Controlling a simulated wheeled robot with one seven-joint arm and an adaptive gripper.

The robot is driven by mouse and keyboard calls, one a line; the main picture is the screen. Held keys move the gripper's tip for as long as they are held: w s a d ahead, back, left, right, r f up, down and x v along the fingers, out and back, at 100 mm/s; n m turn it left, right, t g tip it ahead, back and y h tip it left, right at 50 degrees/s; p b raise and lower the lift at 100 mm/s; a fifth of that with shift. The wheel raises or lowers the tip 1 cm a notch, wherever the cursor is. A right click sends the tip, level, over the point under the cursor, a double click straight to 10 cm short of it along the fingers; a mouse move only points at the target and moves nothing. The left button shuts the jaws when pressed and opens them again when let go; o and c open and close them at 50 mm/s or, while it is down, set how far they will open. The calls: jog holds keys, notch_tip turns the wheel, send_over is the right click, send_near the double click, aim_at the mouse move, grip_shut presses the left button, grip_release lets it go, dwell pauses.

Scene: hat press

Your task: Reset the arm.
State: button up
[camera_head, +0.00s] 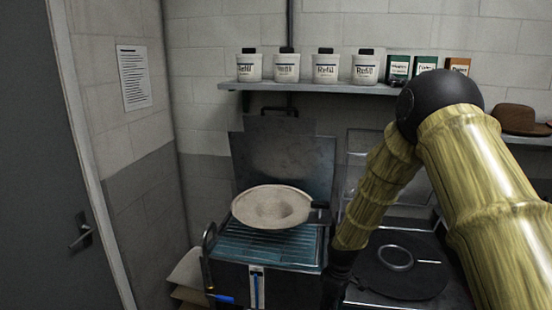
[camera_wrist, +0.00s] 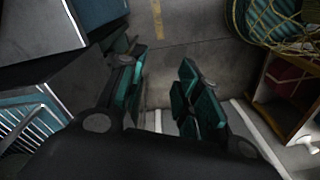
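My gripper (camera_wrist: 162,98) shows in the wrist view with its two dark green finger pads apart and only floor seen between them; it is open and empty. In the head view my arm comes in from the right and bends downward, with its dark wrist at the bottom edge; the fingers are not visible there. A pale wide-brimmed hat (camera_head: 270,207) lies on the blue slatted bed (camera_head: 265,247) of the press, left of my arm. The press's metal lid (camera_head: 285,150) stands raised behind the hat.
A dark round plate with a ring (camera_head: 395,258) lies right of my forearm, partly hidden by it. A netted teal basket (camera_wrist: 270,20) and a wooden box (camera_wrist: 285,95) flank the gripper's right.

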jog(key=s+d+f+m+b, duration=0.2)
jog(key=s+f+m, duration=0.2)
jog(key=s+f, duration=0.9)
jog(key=s+d+f+m+b, duration=0.2)
jog(key=s+f+m, duration=0.2)
jog(key=s+f, duration=1)
jog(key=s+d+r+m+b, duration=0.1)
jog(key=s+r+m, duration=0.2)
jog(key=s, duration=1.2)
jog(key=shift+s+d+r+h, duration=0.2)
jog(key=shift+s+d+h, duration=0.1)
jog(key=shift+s, duration=0.1)
jog(key=shift+d, duration=0.1)
